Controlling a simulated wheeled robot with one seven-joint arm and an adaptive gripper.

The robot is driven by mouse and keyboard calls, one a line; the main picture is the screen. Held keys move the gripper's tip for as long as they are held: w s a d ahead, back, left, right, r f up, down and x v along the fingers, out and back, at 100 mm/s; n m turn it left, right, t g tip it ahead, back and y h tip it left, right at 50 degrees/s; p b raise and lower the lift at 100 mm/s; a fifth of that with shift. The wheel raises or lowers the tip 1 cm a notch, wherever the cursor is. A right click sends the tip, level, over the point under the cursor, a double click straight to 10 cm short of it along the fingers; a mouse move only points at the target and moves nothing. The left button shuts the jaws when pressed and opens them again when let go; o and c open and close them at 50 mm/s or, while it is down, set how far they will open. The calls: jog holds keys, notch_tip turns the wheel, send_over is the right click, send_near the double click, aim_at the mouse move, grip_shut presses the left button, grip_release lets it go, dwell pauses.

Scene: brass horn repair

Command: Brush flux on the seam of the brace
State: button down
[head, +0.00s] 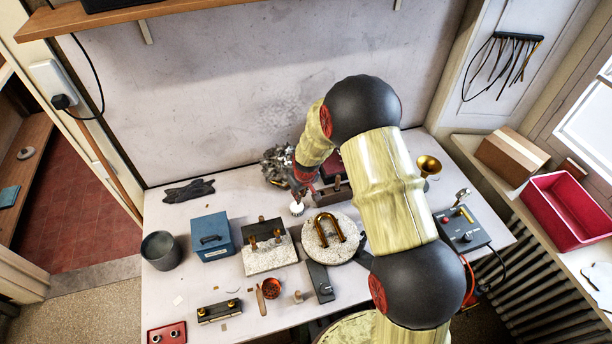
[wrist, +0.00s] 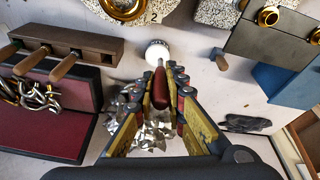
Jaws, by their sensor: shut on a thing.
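My gripper (wrist: 165,78) is shut on a dark red handled brush (wrist: 160,92). Its thin tip points at a small white round jar (wrist: 158,52) and overlaps it in the wrist view; I cannot tell whether it touches the flux inside. In the head view my gripper (head: 301,192) is just above the jar (head: 297,208), and the brush is mostly hidden. A brass U-shaped tube (head: 318,232) lies on a round speckled pad (head: 312,250). A dark plate with brass fittings (head: 264,232) stands on a speckled block (head: 268,258). I cannot tell which piece is the brace.
A wooden rack (wrist: 88,45) with several handles stands beside a red-lined case (wrist: 45,125). Crumpled metallic scraps (head: 276,165) lie behind the jar. A blue box (head: 211,238), a grey cup (head: 160,250) and a control box (head: 462,228) stand on the bench. My arm covers the right middle.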

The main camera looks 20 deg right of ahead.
jog(key=w, duration=0.3)
jog(key=shift+f+m+t, duration=0.1)
jog(key=shift+m+t, duration=0.2)
jog(key=shift+t, duration=0.1)
jog(key=shift+s+d, duration=0.1)
jog(key=shift+f+b, duration=1.1)
jog(key=shift+f, duration=1.8)
jog(key=shift+f+b, duration=0.6)
jog(key=shift+b, duration=0.05)
dwell(0.3)
